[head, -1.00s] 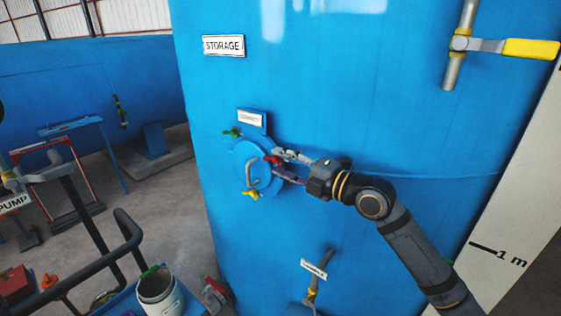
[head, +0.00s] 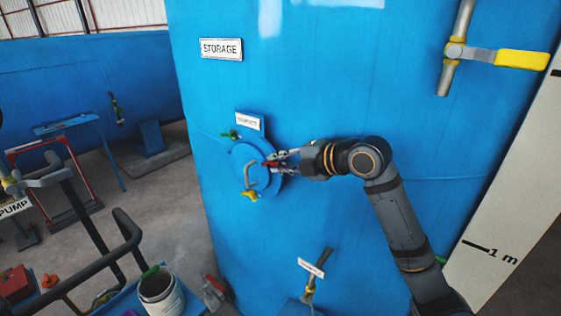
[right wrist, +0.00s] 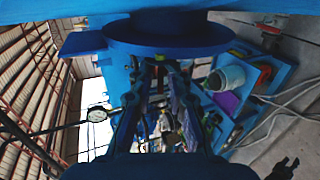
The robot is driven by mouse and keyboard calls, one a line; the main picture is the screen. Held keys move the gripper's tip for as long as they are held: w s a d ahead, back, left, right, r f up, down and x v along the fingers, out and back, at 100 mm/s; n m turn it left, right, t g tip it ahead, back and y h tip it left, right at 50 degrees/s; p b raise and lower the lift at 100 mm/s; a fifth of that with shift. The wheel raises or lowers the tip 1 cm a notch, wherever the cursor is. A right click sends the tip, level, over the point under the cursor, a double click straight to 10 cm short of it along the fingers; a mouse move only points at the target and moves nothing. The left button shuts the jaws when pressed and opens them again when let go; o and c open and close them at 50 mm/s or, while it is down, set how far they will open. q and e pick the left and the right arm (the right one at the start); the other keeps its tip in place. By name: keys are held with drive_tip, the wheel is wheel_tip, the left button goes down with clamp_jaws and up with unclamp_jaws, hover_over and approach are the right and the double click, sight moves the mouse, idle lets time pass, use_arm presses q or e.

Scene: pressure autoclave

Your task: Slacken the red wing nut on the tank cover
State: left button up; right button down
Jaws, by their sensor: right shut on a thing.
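The round blue tank cover (head: 243,178) is on the side of the blue storage tank and carries a grey curved handle (head: 249,170). The red wing nut (head: 269,163) is at the cover's right edge. A green wing nut (head: 230,134) is at its top and a yellow one (head: 250,196) at its bottom. My right gripper (head: 275,161) reaches in from the right and is shut on the red wing nut, its fingers partly covering it. In the right wrist view the fingers (right wrist: 158,75) point at the cover's rim (right wrist: 168,38); the nut cannot be made out there. My left gripper is not in view.
A yellow-handled valve (head: 520,62) is on a pipe at the upper right. Another tagged valve (head: 312,275) sticks out below the cover. A cart with a dark rail (head: 120,240) and a white bucket (head: 160,292) stands at the lower left.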

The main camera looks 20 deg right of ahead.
drive_tip(key=shift+r+g+h, duration=0.15)
drive_tip(key=shift+g+h, duration=0.25)
drive_tip(key=c, duration=1.3)
unclamp_jaws()
drive_tip(key=shift+w, duration=0.1)
drive_tip(key=shift+v, duration=3.7)
